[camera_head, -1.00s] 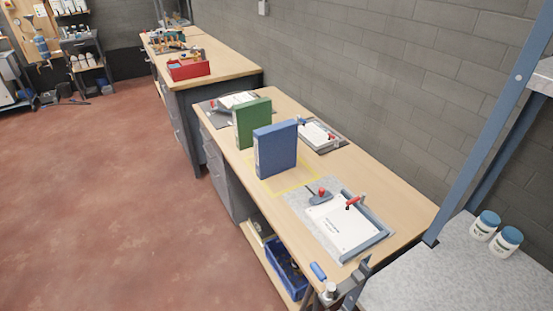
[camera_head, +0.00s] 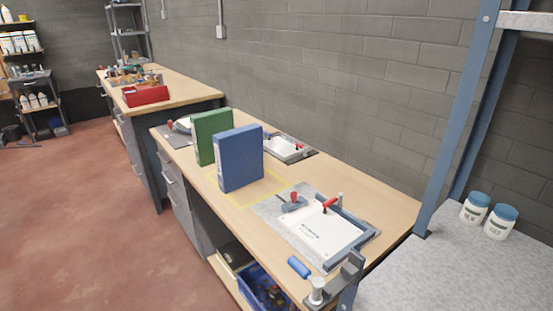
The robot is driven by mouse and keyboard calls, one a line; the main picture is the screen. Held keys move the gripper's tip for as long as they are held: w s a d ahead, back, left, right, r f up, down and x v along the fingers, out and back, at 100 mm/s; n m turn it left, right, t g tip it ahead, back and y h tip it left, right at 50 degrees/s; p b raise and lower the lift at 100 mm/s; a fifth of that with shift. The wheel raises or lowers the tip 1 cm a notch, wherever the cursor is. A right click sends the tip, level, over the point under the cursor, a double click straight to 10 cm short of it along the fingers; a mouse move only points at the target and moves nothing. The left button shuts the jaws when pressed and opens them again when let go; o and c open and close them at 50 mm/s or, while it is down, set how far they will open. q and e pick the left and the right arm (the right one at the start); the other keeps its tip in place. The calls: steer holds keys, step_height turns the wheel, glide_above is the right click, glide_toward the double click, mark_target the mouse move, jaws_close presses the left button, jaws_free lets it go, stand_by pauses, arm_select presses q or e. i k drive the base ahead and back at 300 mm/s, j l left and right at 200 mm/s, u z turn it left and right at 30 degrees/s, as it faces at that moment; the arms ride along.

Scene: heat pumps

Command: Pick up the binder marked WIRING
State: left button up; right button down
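A blue binder (camera_head: 240,158) and a green binder (camera_head: 207,137) stand upright side by side on the wooden workbench (camera_head: 370,193). The blue one is nearer to me, by a yellow outlined area (camera_head: 272,191) on the bench top. Their spine labels are too small to read, so I cannot tell which is marked WIRING. Neither of my grippers shows in the head view.
A clamp fixture with a white sheet (camera_head: 322,232) lies on the near bench, and another fixture (camera_head: 288,148) sits behind the binders. A blue-handled vise (camera_head: 318,284) is at the near corner. A blue-post rack (camera_head: 455,130) with two jars (camera_head: 488,214) stands right. The red floor (camera_head: 70,220) is clear.

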mark_target(238, 151)
steer(key=i+j+z, duration=0.2)
steer(key=z, duration=0.15)
steer(key=i+j+z, duration=0.1)
steer(key=j+z, duration=0.6)
steer(key=j, duration=0.15)
steer(key=i+j+z, duration=0.1)
steer(key=j+z, duration=0.25)
